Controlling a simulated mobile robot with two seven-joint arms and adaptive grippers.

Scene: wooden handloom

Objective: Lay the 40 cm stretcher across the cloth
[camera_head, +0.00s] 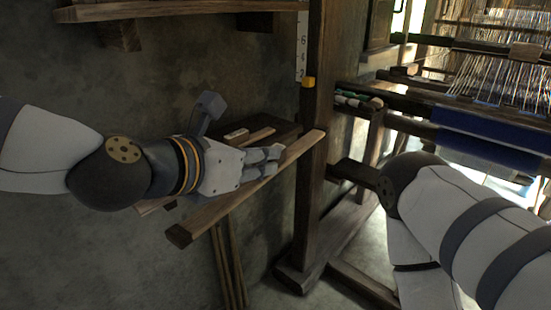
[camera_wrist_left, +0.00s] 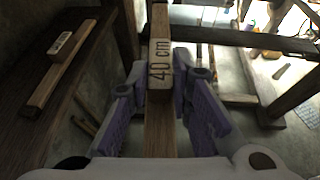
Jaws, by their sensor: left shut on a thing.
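The 40 cm stretcher is a wooden bar, and its "40 cm" mark shows in the left wrist view (camera_wrist_left: 160,70). My left gripper (camera_wrist_left: 162,100) is shut on it, a finger on each side. In the head view, the stretcher (camera_head: 215,208) slants from lower left up towards a dark post, and my left gripper (camera_head: 270,158) partly covers it. Blue cloth (camera_head: 488,126) is on the loom at the right, well away from the stretcher. My right arm is at the lower right; its gripper is out of view.
A dark shelf (camera_wrist_left: 28,72) holds another labelled stick (camera_wrist_left: 62,62), beside the held stretcher. The dark upright post (camera_head: 314,120) stands between my left gripper and the loom. Several thin poles (camera_head: 232,265) lean below. Another shelf (camera_head: 180,9) hangs above.

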